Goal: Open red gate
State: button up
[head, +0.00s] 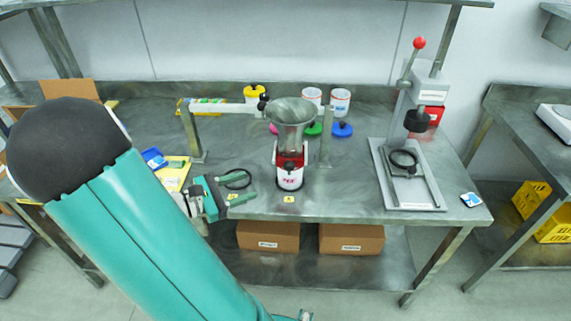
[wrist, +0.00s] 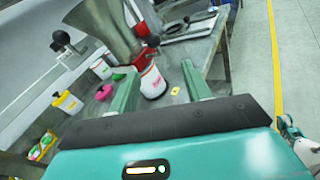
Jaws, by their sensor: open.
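The steel funnel (head: 292,112) hangs from a bracket above the workbench and shows large in the wrist view (wrist: 105,22). The red gate (head: 291,160) sits at its lower outlet. My gripper (head: 250,188) is open and empty, left of the container and lower than the gate. In the wrist view its two green fingers (wrist: 159,73) point toward the container, apart from it.
Yellow and white tubs (head: 254,93) and coloured lids (head: 342,130) are behind the funnel. A lever press (head: 408,170) with a red ball stands right. The bench between funnel and press is mostly clear.

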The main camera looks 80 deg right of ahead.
aim_at(290, 165)
jog(key=shift+n+g+h, duration=0.3)
jog(key=shift+n+h, duration=0.1)
jog(key=shift+h, duration=0.1)
jog(key=x, duration=1.5)
jog(key=shift+w+d, duration=0.2)
jog(key=shift+w, duration=0.1)
grip_shut()
